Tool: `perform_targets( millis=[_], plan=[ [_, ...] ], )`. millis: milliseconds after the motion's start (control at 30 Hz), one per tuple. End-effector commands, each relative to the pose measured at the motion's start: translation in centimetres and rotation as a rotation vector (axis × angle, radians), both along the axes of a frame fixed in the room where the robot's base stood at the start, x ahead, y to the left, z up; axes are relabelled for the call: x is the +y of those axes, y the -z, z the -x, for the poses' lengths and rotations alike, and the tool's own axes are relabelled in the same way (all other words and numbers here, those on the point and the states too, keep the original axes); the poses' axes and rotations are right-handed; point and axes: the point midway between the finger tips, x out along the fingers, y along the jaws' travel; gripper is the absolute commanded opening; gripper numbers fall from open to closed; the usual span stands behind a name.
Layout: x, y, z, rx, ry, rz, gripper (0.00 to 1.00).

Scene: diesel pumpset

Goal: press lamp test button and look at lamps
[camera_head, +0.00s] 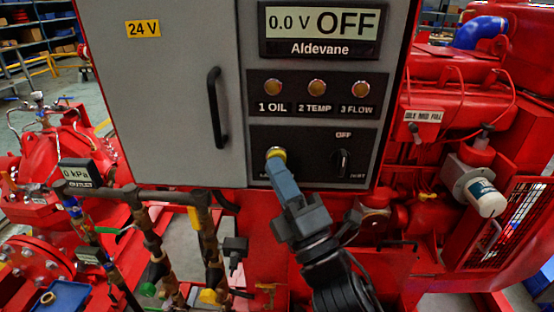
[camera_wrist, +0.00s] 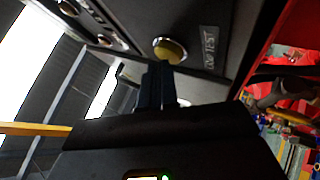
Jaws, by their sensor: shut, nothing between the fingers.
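The lamp test button (camera_head: 277,153) is a round yellow button low on the black lower panel of the grey cabinet. In the wrist view the button (camera_wrist: 169,50) sits beside its "LAMP TEST" label (camera_wrist: 211,48). My gripper (camera_head: 274,164) is shut and empty, its tips right at the button's lower edge; I cannot tell whether they touch it. In the wrist view the gripper fingers (camera_wrist: 162,80) point at the button. The three lamps, 1 OIL (camera_head: 273,87), 2 TEMP (camera_head: 317,88) and 3 FLOW (camera_head: 360,89), show a dull amber.
A display (camera_head: 321,28) above the lamps reads 0.0 V OFF. A rotary switch (camera_head: 342,163) is right of the button. A black door handle (camera_head: 217,108) stands out on the left. Pipes with valves (camera_head: 150,235) lie below left, and red machinery (camera_head: 450,90) is at the right.

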Motion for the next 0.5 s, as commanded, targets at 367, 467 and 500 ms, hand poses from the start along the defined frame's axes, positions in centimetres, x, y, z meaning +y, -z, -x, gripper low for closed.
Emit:
perform_targets(
  millis=[367, 467, 500],
  plan=[
    [0.0, 0.0, 1.5, 0.0, 0.001, 0.001, 0.0],
    [0.0, 0.0, 1.5, 0.0, 0.001, 0.001, 0.0],
    [0.0, 0.0, 1.5, 0.0, 0.0, 0.0, 0.0]
  ],
)
